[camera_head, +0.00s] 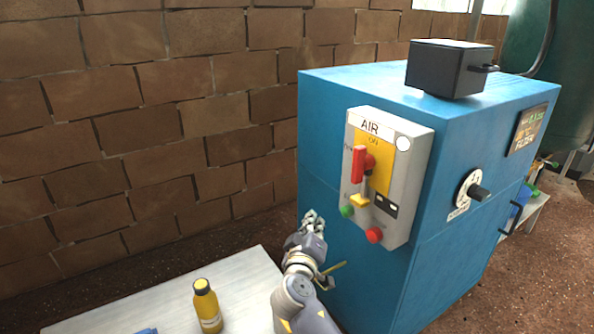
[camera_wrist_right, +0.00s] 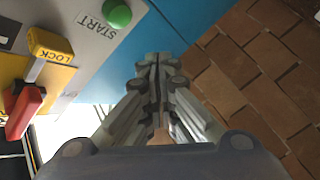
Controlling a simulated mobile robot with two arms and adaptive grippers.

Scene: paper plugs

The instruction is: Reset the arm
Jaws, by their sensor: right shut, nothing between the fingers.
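My right gripper (camera_head: 313,222) is in front of the lower left of the blue cabinet (camera_head: 345,255), below and left of the grey switch panel (camera_head: 418,170). In the right wrist view my right gripper (camera_wrist_right: 155,62) has its fingers together with nothing between them. The panel carries a red lever (camera_head: 360,164), a yellow lock tab (camera_head: 360,200), a green button (camera_head: 347,211) and a red button (camera_head: 374,235). In the right wrist view the green button (camera_wrist_right: 117,13) sits beside the word START, apart from the fingers. My left gripper is not in view.
A white table (camera_head: 150,300) stands at the lower left with a yellow bottle (camera_head: 207,305) on it. A black box (camera_head: 440,68) sits on top of the cabinet. A black knob (camera_head: 478,193) sticks out of its right side. A brick wall (camera_head: 150,130) stands behind.

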